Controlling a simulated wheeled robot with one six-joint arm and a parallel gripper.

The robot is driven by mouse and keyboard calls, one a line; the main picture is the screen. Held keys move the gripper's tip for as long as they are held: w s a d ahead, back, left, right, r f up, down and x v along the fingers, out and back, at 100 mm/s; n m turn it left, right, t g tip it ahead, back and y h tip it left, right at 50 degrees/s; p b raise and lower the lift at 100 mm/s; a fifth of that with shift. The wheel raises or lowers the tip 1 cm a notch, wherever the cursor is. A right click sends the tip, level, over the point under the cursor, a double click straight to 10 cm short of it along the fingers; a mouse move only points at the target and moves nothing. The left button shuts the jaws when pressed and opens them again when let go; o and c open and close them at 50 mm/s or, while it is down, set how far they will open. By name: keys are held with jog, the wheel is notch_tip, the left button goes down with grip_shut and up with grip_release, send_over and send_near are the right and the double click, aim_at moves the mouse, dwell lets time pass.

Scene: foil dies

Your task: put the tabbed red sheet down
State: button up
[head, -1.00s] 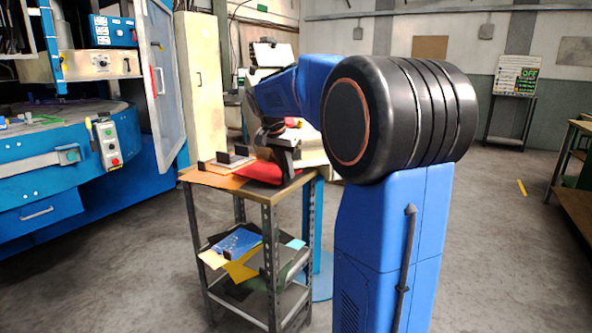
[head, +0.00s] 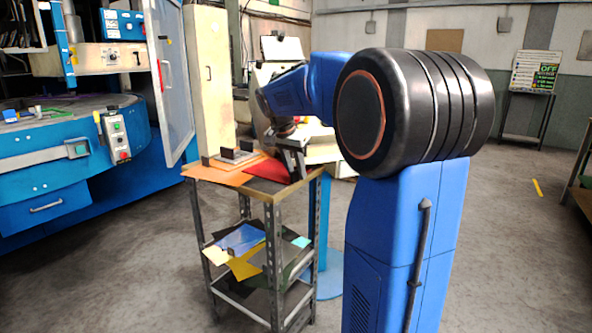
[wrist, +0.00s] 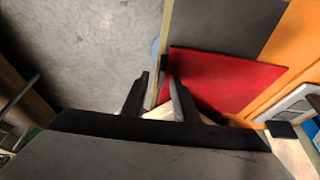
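The red sheet (head: 268,167) lies on the top of a small metal-legged table (head: 275,190), near its right end. In the wrist view the red sheet (wrist: 225,80) looks flat, partly over a dark grey area and beside an orange sheet. My gripper (wrist: 158,76) has its two fingers apart with a clear gap between them. The right finger overlaps the sheet's left edge in that view; the left finger is over the floor side. In the head view my gripper (head: 296,172) is low at the table's right end.
An orange sheet (head: 222,176) and a plate with dark blocks (head: 235,155) share the tabletop to the left. Loose coloured sheets (head: 245,262) lie on the lower shelf. A blue machine (head: 60,170) stands at left. The floor on the right is open.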

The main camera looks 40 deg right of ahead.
jog(key=shift+r, duration=0.15)
jog(key=v, duration=1.2)
jog(key=s+a+f+n+t+y, duration=0.1)
jog(key=s+a+f+n, duration=0.3)
jog(key=s+a+f, duration=0.2)
jog(key=s+a+f+n+t+y, duration=0.1)
jog(key=s+a+f+n, duration=0.4)
jog(key=s+f, duration=0.5)
jog(key=s+a+f+n+t+y, duration=0.1)
jog(key=s+a+f+n, duration=0.4)
jog(key=s, duration=0.9)
jog(key=a+f+y, duration=0.1)
jog(key=a+f, duration=0.2)
jog(key=shift+a+f, duration=0.3)
jog(key=shift+f, duration=0.05)
